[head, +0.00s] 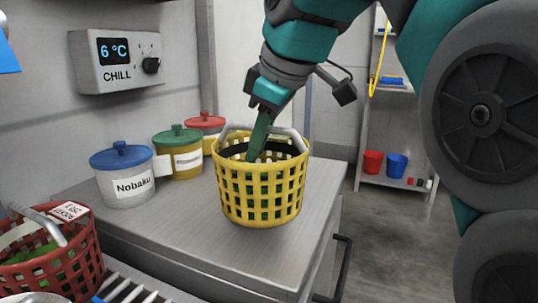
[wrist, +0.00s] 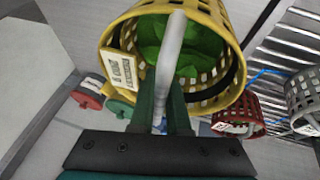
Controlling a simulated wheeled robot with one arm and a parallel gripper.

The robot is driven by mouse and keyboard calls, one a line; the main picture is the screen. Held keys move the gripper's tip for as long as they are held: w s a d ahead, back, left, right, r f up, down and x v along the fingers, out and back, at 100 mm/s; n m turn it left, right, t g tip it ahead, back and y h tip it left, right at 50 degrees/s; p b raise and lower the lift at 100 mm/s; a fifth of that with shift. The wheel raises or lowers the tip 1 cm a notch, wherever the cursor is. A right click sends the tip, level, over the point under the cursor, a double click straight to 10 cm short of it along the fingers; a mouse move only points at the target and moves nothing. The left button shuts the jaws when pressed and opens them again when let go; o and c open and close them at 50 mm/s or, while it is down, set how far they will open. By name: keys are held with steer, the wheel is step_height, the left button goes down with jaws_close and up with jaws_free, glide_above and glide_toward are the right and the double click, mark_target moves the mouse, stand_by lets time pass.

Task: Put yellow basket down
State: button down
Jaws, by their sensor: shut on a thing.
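The yellow basket (head: 262,195) has a lattice wall and a light grey handle, and is at or just above the steel counter (head: 185,225) near its right end. I cannot tell whether its base touches the counter. My gripper (head: 262,135) comes down from above and is shut on the basket's handle. In the wrist view the yellow basket (wrist: 222,28) holds green leaves (wrist: 185,50) and carries a white label (wrist: 122,72). The grey handle (wrist: 170,50) runs between the fingers of my gripper (wrist: 160,100).
Lidded pots, blue (head: 124,175), green (head: 178,150) and red (head: 205,130), stand left of and behind the basket. A red basket (head: 55,255) with greens is at lower left beside a rack (head: 135,290). A chill control box (head: 120,60) hangs on the wall. The front counter strip is clear.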

mark_target(241, 155)
steer(key=w+a, duration=0.2)
steer(key=w, duration=0.1)
steer(key=shift+a+f, duration=0.1)
steer(key=shift+a, duration=0.05)
steer(key=shift+f+p, duration=0.35)
steer(key=shift+f, duration=1.45)
steer(key=c, duration=0.9)
jaws_free()
steer(key=shift+f, duration=0.1)
steer(key=v, duration=0.7)
steer(key=shift+r, duration=0.35)
steer(key=shift+s, duration=0.1)
